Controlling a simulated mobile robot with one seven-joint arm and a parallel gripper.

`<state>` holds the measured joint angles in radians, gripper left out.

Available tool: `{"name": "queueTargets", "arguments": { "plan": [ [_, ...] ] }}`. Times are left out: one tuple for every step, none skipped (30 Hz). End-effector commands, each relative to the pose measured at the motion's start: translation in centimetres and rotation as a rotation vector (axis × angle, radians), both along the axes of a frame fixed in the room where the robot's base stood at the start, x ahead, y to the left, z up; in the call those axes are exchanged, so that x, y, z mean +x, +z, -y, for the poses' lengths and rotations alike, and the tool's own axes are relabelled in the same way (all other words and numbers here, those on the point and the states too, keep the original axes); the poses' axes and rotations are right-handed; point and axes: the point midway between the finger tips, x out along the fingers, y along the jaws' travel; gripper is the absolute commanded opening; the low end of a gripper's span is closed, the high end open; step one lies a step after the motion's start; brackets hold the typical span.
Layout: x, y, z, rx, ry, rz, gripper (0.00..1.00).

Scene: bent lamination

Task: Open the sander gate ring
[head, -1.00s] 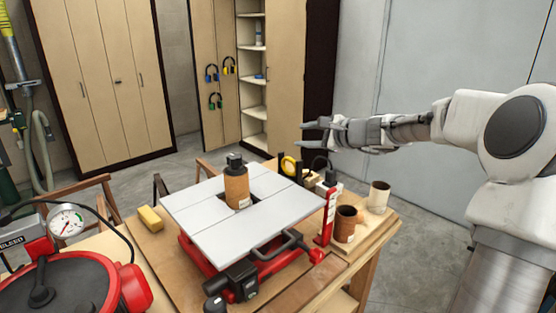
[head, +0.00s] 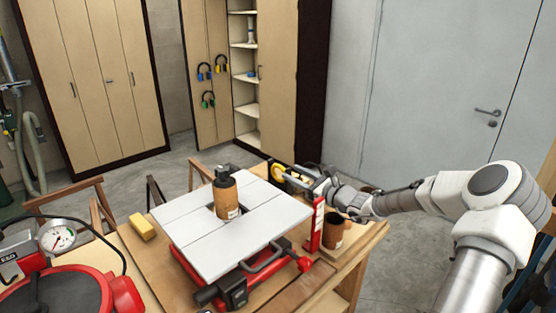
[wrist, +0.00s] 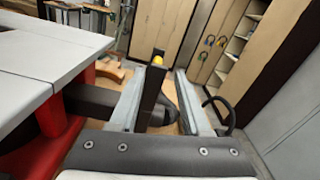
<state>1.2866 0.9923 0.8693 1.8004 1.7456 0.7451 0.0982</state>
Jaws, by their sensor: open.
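The sander (head: 228,235) has a pale square table on a red base, with an orange-brown sanding drum (head: 228,200) standing in its middle. A black part with a yellow piece (head: 278,173) is at the table's far right side. In the wrist view a dark upright plate with a yellow tip (wrist: 152,88) shows between my fingers; I cannot tell if either finger touches it. A black curved loop (wrist: 228,112) shows just right of my right finger. I cannot tell which part is the gate ring. My gripper (wrist: 158,72) is open; in the head view it (head: 300,175) is low beside the table's right corner.
A red upright post (head: 315,225) stands very near my gripper, with a brown cylinder (head: 334,232) beside it on the wooden bench (head: 290,293). A yellow block (head: 142,227) lies left of the sander. A red round machine (head: 65,293) is at front left. Cabinets (head: 88,75) stand behind.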

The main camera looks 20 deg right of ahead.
Motion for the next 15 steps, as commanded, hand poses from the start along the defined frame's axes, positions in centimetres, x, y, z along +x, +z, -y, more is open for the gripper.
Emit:
{"name": "queueTargets", "arguments": {
  "plan": [
    [0.0, 0.0, -0.2, 0.005, 0.003, 0.002, 0.47],
    [0.1, 0.0, -0.3, 0.006, 0.004, 0.002, 0.47],
    [0.2, 0.0, -0.4, 0.006, 0.004, 0.004, 0.47],
    [0.3, 0.0, -0.4, 0.006, 0.004, 0.004, 0.47],
    [0.5, 0.0, -0.5, 0.006, 0.005, 0.003, 0.47],
    [0.9, 0.1, -0.7, 0.006, 0.005, 0.004, 0.47],
    [1.3, 0.1, -0.8, 0.005, 0.006, 0.005, 0.47],
    [1.7, 0.1, -0.9, 0.005, 0.006, 0.005, 0.47],
    [2.3, 0.1, -1.2, 0.005, 0.006, 0.004, 0.47],
    [2.7, 0.1, -1.4, 0.005, 0.006, 0.003, 0.47],
    [3.2, 0.1, -1.5, 0.006, 0.005, 0.004, 0.47],
    [3.9, 0.1, -1.7, 0.005, 0.006, 0.003, 0.47],
    [4.3, 0.1, -1.8, 0.006, 0.005, 0.003, 0.47],
    [4.7, 0.1, -2.0, 0.006, 0.005, 0.003, 0.47],
    [5.3, 0.1, -2.2, 0.006, 0.005, 0.003, 0.47]
  ]
}}
